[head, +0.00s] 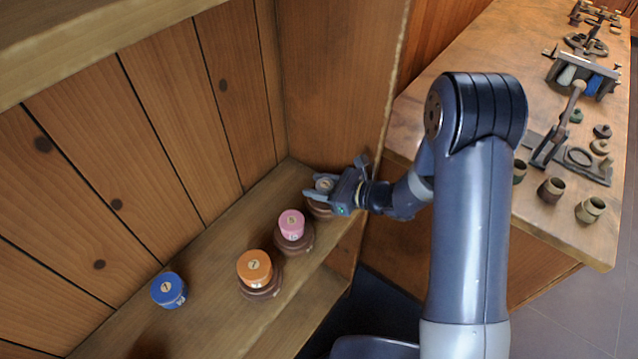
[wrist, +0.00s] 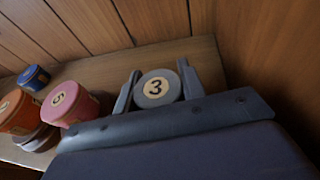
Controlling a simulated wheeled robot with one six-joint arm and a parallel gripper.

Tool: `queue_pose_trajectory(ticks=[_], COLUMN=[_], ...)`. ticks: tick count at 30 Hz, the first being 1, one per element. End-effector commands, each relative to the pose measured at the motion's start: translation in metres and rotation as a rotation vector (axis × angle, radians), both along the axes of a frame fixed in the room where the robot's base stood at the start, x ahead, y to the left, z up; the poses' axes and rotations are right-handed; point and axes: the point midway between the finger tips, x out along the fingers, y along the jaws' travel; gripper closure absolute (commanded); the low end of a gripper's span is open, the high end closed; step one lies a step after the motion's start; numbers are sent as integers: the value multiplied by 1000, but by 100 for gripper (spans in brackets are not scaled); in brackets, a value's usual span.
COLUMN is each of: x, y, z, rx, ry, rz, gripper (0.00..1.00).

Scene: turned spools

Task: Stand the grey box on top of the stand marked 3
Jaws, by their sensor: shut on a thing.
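The grey box (wrist: 157,100) is a round tin with a 3 on its lid. In the wrist view it sits between the two fingers of my gripper (wrist: 156,82), which is shut on it. In the head view my gripper (head: 317,187) reaches in from the right at the shelf's far end, around the grey box (head: 324,184). A brown round stand (head: 319,210) shows just below it, partly covered by the gripper. Its mark is not readable, and I cannot tell whether the box touches it. The box looks upright.
A pink box (head: 291,222) and an orange box (head: 254,266) stand on brown stands nearer along the shelf (head: 205,318). A blue box (head: 169,290) is at the left. A wooden side wall (head: 335,80) rises close beyond my gripper. A cluttered workbench (head: 470,50) is at right.

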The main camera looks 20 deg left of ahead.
Motion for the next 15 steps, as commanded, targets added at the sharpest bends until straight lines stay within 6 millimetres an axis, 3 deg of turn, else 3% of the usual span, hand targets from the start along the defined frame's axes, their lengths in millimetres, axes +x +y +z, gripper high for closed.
queue_pose_trajectory(ticks=[13, 14, 15], x=[0, 0, 0], y=[0, 0, 0], z=[-6, -5, -4], rx=[0, 0, -1], ry=[0, 0, 0], rz=[0, 0, 0], gripper=[83, 60, 57])
